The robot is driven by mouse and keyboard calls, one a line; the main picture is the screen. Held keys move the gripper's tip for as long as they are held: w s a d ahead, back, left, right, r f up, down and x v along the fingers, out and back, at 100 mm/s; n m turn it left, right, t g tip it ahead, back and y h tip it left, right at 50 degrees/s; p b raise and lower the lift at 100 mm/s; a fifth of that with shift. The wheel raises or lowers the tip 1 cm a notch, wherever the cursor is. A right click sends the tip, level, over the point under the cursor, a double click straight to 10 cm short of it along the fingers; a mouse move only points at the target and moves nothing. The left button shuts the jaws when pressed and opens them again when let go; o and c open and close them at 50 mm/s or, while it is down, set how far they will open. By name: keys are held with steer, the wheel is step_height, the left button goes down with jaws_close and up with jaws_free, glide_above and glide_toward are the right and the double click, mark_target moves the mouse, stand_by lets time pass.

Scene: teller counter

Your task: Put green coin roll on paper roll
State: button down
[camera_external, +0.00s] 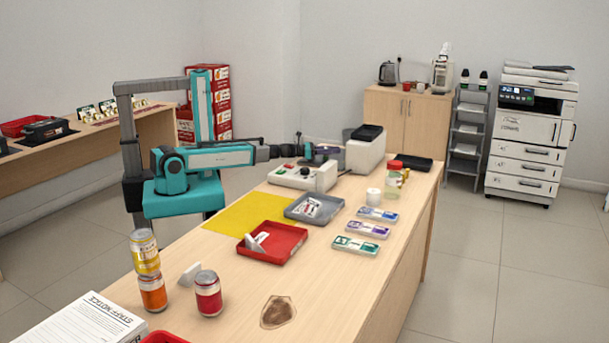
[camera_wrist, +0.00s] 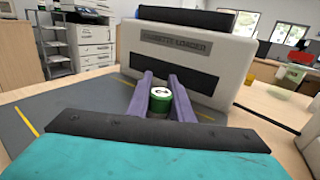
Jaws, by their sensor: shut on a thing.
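My gripper (camera_external: 322,152) is at the far part of the counter, beside the white cassette loader. In the wrist view its two purple fingers (camera_wrist: 161,92) are closed around the green coin roll (camera_wrist: 160,104), a short upright cylinder with a green side and a pale top with a dark mark. In the external view the coin roll is too small or hidden to make out. The white paper roll (camera_external: 374,196) stands upright on the counter, to the right of my gripper and nearer the camera. It does not show in the wrist view.
The cassette loader (camera_external: 366,149) stands close to my gripper, and looms in the wrist view (camera_wrist: 190,58). A jar with a red lid (camera_external: 394,172) stands next to the paper roll. A white counter machine (camera_external: 303,176), a grey tray (camera_external: 336,214) and several banknote packs (camera_external: 378,214) lie nearby.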

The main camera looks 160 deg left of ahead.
steer(key=shift+f, duration=0.15)
steer(key=c, duration=1.6)
jaws_free()
steer(key=shift+o, duration=0.2)
steer(key=shift+r, duration=0.2)
steer(key=shift+v, duration=3.05)
steer(key=shift+r+p, duration=0.15)
steer(key=shift+p, duration=1)
steer(key=p, duration=0.3)
steer(key=shift+s+d, duration=0.1)
steer(key=shift+d, duration=0.25)
steer(key=p+v, duration=0.2)
steer(key=p, duration=0.5)
steer(key=shift+d+p, duration=0.1)
steer(key=shift+p, duration=0.25)
